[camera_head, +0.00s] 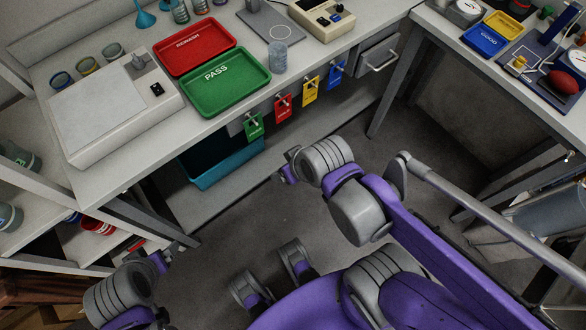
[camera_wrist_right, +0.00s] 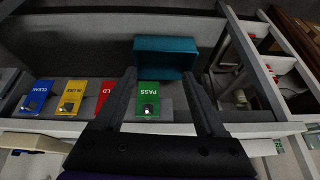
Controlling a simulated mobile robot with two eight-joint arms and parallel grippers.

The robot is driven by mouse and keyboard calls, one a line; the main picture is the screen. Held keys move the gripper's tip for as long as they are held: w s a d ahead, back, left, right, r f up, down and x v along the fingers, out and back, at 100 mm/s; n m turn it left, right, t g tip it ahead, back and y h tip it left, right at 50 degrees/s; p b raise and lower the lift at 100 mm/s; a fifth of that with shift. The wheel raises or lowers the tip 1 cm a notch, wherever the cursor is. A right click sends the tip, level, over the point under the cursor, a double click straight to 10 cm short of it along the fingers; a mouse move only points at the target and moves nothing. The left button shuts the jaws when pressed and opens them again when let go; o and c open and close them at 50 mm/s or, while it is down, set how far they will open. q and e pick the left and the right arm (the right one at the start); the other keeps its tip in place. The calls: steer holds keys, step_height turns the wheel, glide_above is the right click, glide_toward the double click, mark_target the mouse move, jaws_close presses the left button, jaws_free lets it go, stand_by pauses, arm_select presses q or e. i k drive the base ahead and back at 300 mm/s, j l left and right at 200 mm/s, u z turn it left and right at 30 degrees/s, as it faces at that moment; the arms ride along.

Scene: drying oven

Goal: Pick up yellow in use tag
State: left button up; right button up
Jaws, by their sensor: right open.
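The yellow in use tag (camera_head: 310,90) hangs from the table's front edge, between the red tag (camera_head: 283,107) and the blue tag (camera_head: 336,74). In the right wrist view the yellow tag (camera_wrist_right: 72,97) is left of the fingers. My right gripper (camera_head: 286,166) is open and empty, below and in front of the tag row.
A green PASS tray (camera_head: 240,100) and a red tray (camera_head: 195,32) lie on the table with a scale (camera_head: 100,135). A teal bin (camera_head: 215,178) stands below the tags. A drawer handle (camera_head: 382,60) sits right of the blue tag. The floor in front is open.

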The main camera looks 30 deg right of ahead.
mark_target(309, 95)
steer(key=k+z, duration=0.1)
steer(key=z, duration=1.25)
steer(key=u, duration=0.95)
steer(key=l+u, duration=0.2)
steer(key=u, duration=0.15)
steer(key=k+l+u, duration=0.1)
steer(key=u, duration=0.2)
steer(key=k+l+u, duration=0.1)
steer(key=u, duration=0.25)
steer(key=k+l, duration=0.2)
steer(key=l, duration=0.15)
steer(key=k+l, duration=0.2)
steer(key=l, duration=0.1)
